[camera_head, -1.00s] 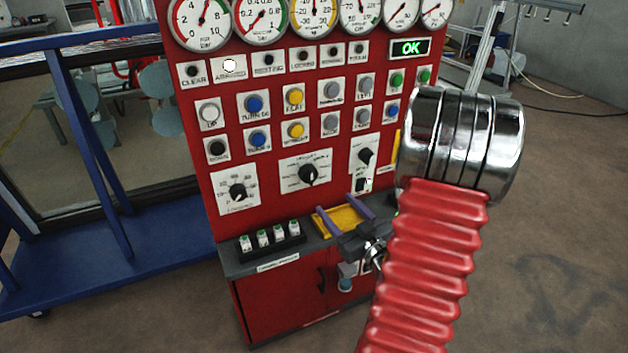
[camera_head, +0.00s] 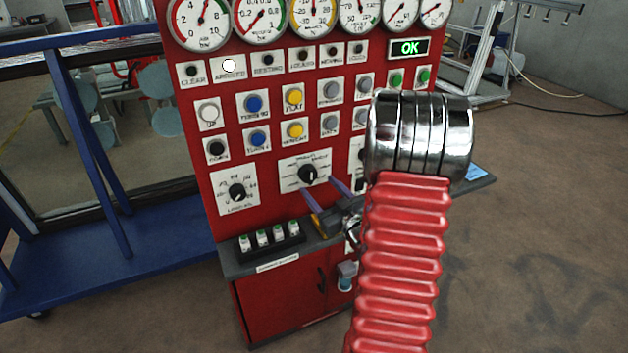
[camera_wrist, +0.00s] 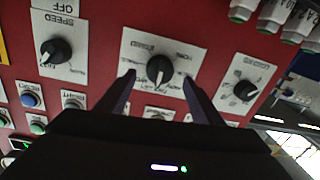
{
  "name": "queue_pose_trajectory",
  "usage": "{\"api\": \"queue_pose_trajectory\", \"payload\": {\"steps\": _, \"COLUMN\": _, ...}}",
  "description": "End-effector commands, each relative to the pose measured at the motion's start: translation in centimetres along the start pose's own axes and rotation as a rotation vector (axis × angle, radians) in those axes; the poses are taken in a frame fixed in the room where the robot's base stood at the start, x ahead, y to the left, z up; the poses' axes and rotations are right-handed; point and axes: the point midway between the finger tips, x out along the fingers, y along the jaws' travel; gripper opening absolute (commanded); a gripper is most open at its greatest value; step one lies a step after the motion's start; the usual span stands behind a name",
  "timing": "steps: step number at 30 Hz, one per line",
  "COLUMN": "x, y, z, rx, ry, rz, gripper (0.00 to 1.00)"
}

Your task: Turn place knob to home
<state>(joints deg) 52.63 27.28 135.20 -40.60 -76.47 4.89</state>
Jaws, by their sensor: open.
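The red control panel (camera_head: 220,130) carries several black rotary knobs on white plates. The middle knob (camera_head: 308,174) also shows in the wrist view (camera_wrist: 160,69), which sees the panel upside down. Its plate has small labels around the dial, mostly too blurred to read; its white mark points toward the bottom of the wrist view. My gripper (camera_head: 325,192) is open and empty in front of this knob. In the wrist view its two dark fingers (camera_wrist: 159,78) stand either side of the knob, apart from it; I cannot tell the remaining depth.
A speed knob (camera_wrist: 56,51) and another dial knob (camera_wrist: 245,89) flank the middle one. Buttons and gauges lie above. A ledge (camera_head: 235,265) holding several small white-green items (camera_head: 262,239) juts out below. A blue frame (camera_head: 90,150) stands left.

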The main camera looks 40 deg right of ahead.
Motion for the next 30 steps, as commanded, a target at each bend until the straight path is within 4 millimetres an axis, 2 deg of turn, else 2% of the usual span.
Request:
{"api": "queue_pose_trajectory", "payload": {"steps": 3, "x": 2.0, "y": -0.1, "z": -0.1, "rx": -0.001, "ry": 0.002, "rz": -0.003, "gripper": 0.61}}
{"api": "queue_pose_trajectory", "payload": {"steps": 9, "x": 4.2, "y": 0.0, "z": 0.0, "rx": 0.000, "ry": 0.001, "rz": -0.001, "gripper": 0.61}}
{"api": "queue_pose_trajectory", "payload": {"steps": 21, "x": 4.9, "y": 0.0, "z": 0.0, "rx": 0.000, "ry": 0.001, "rz": 0.000, "gripper": 0.61}}
{"api": "queue_pose_trajectory", "payload": {"steps": 30, "x": 4.9, "y": -0.1, "z": 0.0, "rx": 0.000, "ry": 0.001, "rz": -0.001, "gripper": 0.40}}
